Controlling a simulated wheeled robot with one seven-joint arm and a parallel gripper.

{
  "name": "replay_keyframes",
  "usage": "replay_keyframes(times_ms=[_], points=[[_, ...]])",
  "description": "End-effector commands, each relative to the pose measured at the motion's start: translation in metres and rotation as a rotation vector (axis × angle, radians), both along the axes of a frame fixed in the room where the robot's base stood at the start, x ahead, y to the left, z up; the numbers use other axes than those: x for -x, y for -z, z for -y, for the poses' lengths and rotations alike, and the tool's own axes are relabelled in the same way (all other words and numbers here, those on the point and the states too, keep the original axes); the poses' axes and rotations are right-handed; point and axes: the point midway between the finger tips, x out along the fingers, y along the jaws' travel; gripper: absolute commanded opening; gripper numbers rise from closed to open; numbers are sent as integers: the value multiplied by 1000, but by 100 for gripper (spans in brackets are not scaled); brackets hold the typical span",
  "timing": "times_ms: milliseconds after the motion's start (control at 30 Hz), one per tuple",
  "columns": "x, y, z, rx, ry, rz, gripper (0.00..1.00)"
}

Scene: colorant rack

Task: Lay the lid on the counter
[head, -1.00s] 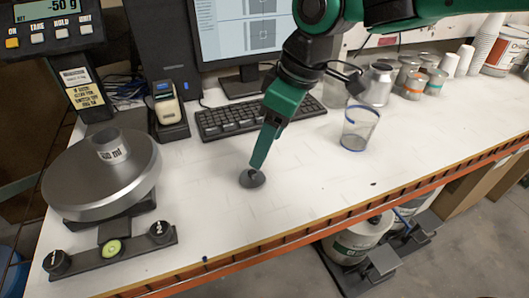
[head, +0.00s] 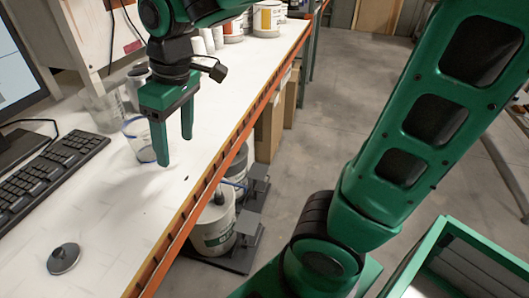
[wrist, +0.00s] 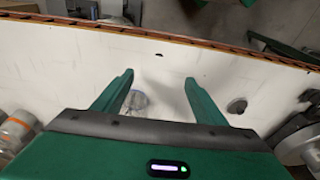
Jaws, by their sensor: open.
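The lid (head: 63,258) is a small dark grey disc with a raised knob. It lies flat, knob up, on the white counter (head: 110,225), near the lower left in the head view. In the wrist view the lid (wrist: 237,106) lies to the right of the fingers, apart from them. My gripper (head: 174,149) is open and empty above the counter, away from the lid. Its two green fingers point down beside a clear cup with a blue rim (head: 137,146). My gripper (wrist: 158,78) also shows in the wrist view with its fingers spread.
A black keyboard (head: 45,178) and a monitor (head: 15,85) stand at the left. Cups and paint cans (head: 268,18) stand at the far end. The counter's orange front edge (head: 215,165) drops to the floor, with a white bucket (head: 213,228) below. Counter around the lid is clear.

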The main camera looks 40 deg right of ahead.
Motion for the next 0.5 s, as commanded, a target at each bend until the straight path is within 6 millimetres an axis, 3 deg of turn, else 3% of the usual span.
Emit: replay_keyframes(times_ms=[33, 200, 333, 500], points=[[7, 5, 33, 7, 108, -14, 65], [43, 23, 121, 26, 444, -68, 65], [85, 39, 174, 33, 696, -113, 65], [138, 55, 215, 36, 961, -164, 65]])
